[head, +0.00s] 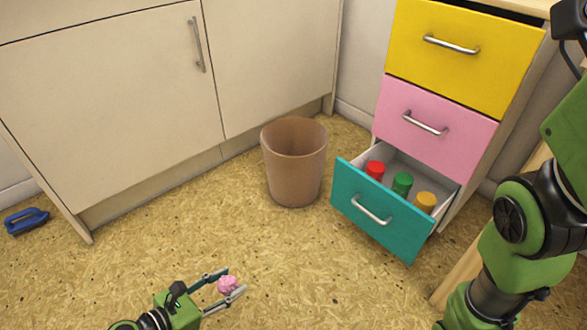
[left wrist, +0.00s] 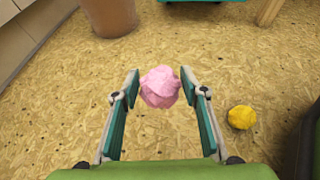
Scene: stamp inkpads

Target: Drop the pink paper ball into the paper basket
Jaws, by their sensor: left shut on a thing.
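The crumpled pink paper ball (head: 228,285) is between the fingertips of my left gripper (head: 232,281), low in the head view. In the left wrist view the pink ball (left wrist: 160,88) sits at the tips of the left gripper (left wrist: 160,78), which is shut on it. How high it is above the floor is hard to tell. The brown paper basket (head: 294,170) stands upright on the floor, beyond and to the right of the gripper. Its lower part shows at the top left of the left wrist view (left wrist: 106,15). My right gripper is not in view.
A yellow ball (left wrist: 241,118) lies on the floor right of the left gripper. The open teal drawer (head: 372,214), holding red, green and orange-capped items, juts out beside the basket. White cabinets (head: 110,90) stand behind. Floor toward the basket is clear.

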